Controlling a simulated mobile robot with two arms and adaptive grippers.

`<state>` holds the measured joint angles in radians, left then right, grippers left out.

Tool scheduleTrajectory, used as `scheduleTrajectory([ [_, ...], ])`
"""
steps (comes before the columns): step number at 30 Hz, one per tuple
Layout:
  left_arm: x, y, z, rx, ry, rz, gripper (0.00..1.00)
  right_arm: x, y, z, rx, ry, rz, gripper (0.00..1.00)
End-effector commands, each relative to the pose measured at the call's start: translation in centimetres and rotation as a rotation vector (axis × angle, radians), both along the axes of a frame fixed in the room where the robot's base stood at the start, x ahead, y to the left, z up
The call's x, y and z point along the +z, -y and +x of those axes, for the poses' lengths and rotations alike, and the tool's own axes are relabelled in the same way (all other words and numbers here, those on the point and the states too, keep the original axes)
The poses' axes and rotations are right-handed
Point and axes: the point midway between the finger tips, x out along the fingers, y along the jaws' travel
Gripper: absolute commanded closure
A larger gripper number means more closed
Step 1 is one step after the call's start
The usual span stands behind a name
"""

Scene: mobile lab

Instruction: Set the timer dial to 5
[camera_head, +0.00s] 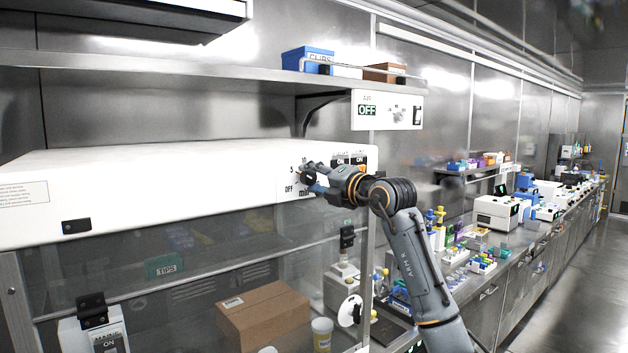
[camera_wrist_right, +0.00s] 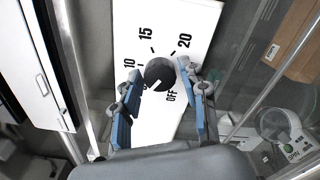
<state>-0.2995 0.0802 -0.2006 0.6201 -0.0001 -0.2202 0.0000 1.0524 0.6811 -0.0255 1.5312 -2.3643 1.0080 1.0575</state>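The timer dial (camera_head: 307,173) is a round black knob on the white front panel of the hood. In the right wrist view the dial (camera_wrist_right: 160,74) shows from the front, with 10, 15, 20 and OFF printed around it. A small pale mark on it points down-left, between OFF and 10; the 5 is hidden there by a finger. In the head view a 5 shows left of the dial. My right gripper (camera_head: 313,177) is at the panel. Its blue-padded fingers (camera_wrist_right: 159,76) stand open on either side of the dial, with small gaps. My left gripper is not in view.
The hood (camera_head: 180,190) has a glass front, with a cardboard box (camera_head: 262,315) behind it. A shelf (camera_head: 200,70) with a blue box (camera_head: 307,59) runs above. A control box reading OFF (camera_head: 387,110) hangs above right of the dial. A cluttered bench extends right.

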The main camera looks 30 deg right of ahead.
Motion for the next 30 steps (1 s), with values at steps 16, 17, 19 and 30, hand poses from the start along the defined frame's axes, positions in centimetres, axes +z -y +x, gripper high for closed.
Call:
scheduleTrajectory([
  [16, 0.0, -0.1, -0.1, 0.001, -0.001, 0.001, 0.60, 0.0, 0.3, -2.3, -0.002, 0.001, -0.003, 0.44],
  [17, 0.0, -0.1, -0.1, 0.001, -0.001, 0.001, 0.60, -0.1, 0.3, -2.9, -0.002, 0.000, -0.005, 0.44],
  [19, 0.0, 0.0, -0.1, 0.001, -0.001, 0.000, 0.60, -0.1, 0.5, -4.4, -0.002, 0.000, -0.004, 0.44],
  [30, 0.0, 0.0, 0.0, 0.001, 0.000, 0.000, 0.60, -0.1, 0.9, -11.0, 0.000, -0.001, 0.000, 0.44],
])
